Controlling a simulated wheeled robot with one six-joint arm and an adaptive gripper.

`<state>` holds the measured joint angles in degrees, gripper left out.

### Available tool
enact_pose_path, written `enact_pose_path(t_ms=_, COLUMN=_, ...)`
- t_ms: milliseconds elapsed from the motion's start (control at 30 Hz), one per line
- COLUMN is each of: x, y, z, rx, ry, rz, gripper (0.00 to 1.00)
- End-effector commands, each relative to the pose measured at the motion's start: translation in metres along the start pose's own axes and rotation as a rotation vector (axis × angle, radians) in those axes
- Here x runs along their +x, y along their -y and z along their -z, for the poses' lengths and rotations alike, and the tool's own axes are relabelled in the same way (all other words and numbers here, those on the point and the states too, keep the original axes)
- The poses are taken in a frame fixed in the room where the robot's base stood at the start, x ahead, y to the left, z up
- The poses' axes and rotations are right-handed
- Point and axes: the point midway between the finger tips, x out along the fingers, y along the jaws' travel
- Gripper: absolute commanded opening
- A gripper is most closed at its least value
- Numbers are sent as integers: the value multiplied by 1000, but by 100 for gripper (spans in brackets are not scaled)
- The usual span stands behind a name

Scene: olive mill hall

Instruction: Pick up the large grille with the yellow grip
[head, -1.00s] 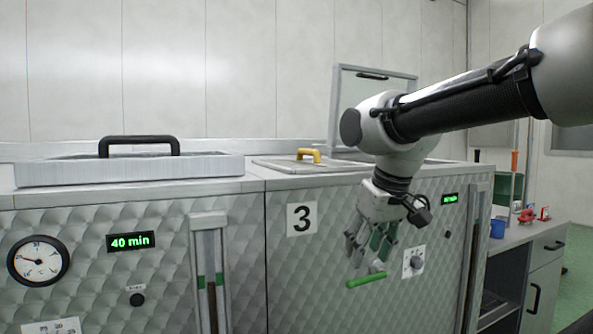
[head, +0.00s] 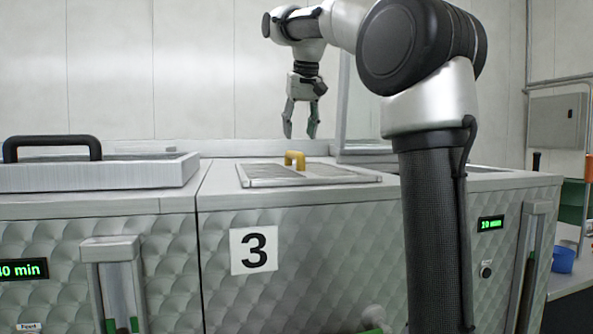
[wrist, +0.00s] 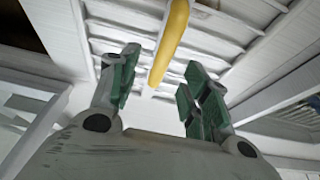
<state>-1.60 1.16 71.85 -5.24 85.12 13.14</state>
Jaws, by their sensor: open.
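The large grille (head: 255,177) lies flat on top of the machine marked 3. Its yellow grip (head: 295,160) stands up near the middle of it. My gripper (head: 301,136) points down, above and close to the yellow grip in the head view, with its fingers spread and nothing between them. In the wrist view my gripper (wrist: 160,90) has green finger pads set apart, and the yellow grip (wrist: 170,42) shows in the gap, beyond the fingertips. The grille's slats (wrist: 215,40) show behind it. I cannot tell the exact height left between them.
A lid with a black handle (head: 53,147) lies on the neighbouring machine at left. A raised lid (head: 362,110) stands right of the grille. A blue cup (head: 563,260) is at the far right. The machine's front edge around the grille is clear.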

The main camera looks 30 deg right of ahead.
Motion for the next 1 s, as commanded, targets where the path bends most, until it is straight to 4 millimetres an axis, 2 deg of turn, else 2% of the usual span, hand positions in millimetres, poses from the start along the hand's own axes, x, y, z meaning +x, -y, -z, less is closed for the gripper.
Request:
enact_pose_path(t_ms=267, x=31, y=2, z=2, rx=0, ry=2, rz=-1, gripper=47)
enact_pose_path(t_ms=533, x=70, y=6, z=5, rx=0, ry=1, rz=0, gripper=47)
enact_pose_path(t_ms=833, x=77, y=6, z=5, rx=0, ry=-1, rz=0, gripper=47)
enact_pose_path(t_ms=867, x=77, y=6, z=5, rx=0, ry=-1, rz=0, gripper=43)
enact_pose_path(t_ms=1000, x=76, y=6, z=5, rx=0, ry=-1, rz=0, gripper=18)
